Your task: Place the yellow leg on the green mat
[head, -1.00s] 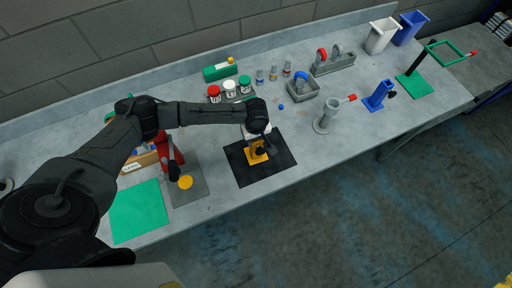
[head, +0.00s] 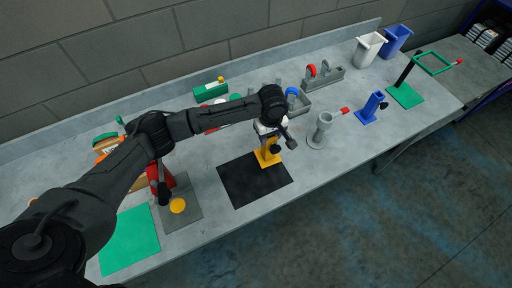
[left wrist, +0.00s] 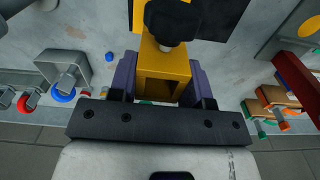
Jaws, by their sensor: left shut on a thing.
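The yellow leg (head: 268,154), a square hollow piece with a black knob, is in my left gripper (head: 270,134). It shows at the far right corner of the black mat (head: 245,185) in the head view and looks lifted. In the left wrist view my left gripper (left wrist: 162,78) has its purple fingers shut on both sides of the yellow leg (left wrist: 165,68). The green mat (head: 130,240) lies flat and bare at the near left of the bench. My right gripper is not in view.
A grey plate (head: 185,213) with a yellow disc (head: 178,205) and a red stand lies between the two mats. A grey holder (head: 321,131) and a blue holder (head: 369,108) stand to the right.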

